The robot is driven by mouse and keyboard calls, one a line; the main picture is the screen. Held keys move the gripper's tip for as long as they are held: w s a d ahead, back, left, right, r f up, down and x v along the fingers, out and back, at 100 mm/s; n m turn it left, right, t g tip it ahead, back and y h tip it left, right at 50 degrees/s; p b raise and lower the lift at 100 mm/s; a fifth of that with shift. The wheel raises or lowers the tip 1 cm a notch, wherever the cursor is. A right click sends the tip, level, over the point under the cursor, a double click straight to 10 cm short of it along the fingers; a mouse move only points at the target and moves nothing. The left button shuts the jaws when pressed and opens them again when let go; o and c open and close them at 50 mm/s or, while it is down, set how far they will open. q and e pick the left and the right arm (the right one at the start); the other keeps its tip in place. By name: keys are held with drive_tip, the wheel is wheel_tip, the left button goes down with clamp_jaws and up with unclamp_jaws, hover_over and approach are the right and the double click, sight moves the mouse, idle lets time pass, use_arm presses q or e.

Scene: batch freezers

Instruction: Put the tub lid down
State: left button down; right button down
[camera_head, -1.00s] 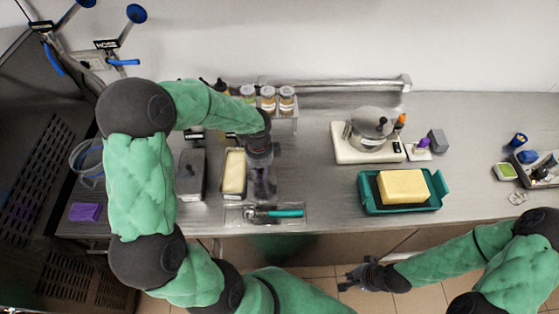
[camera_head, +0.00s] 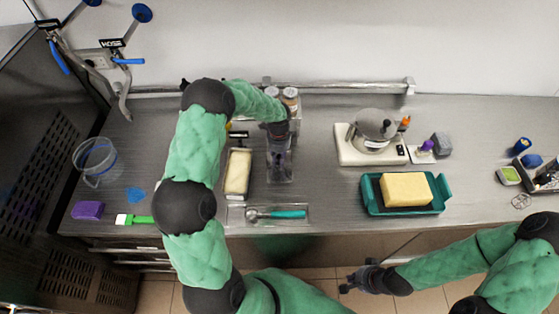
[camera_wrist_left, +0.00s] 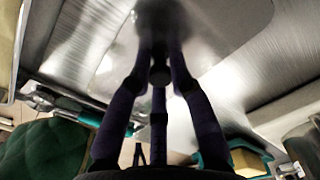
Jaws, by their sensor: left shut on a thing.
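The tub lid (camera_head: 288,178) is a thin clear sheet, hard to tell from the steel counter. It lies just right of the open tub (camera_head: 237,172), which holds pale yellow contents. My left gripper (camera_head: 279,160) is shut on the lid. In the left wrist view the lid (camera_wrist_left: 235,20) shows as a see-through sheet with a rounded corner under the fingers (camera_wrist_left: 160,75). I cannot tell whether it touches the counter. My right gripper (camera_head: 357,279) is empty in front of the counter's edge, and its jaw opening is unclear.
A scoop with a teal handle (camera_head: 285,214) lies on a clear tray in front. A teal tray (camera_head: 440,203) with a yellow block (camera_head: 406,189) and a scale (camera_head: 352,155) with a steel pot stand to the right. Jars (camera_head: 290,97) stand behind the gripper.

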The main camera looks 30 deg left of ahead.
sight(279, 157)
use_arm(q)
drive_tip(key=shift+w+f, duration=0.3)
drive_tip(key=shift+f, duration=1.6)
drive_tip(key=shift+f, duration=0.1)
drive_tip(key=c, duration=1.1)
unclamp_jaws()
drive_tip(key=shift+r, duration=0.35)
wheel_tip(279, 157, up, 12)
drive_tip(key=shift+f, duration=0.2)
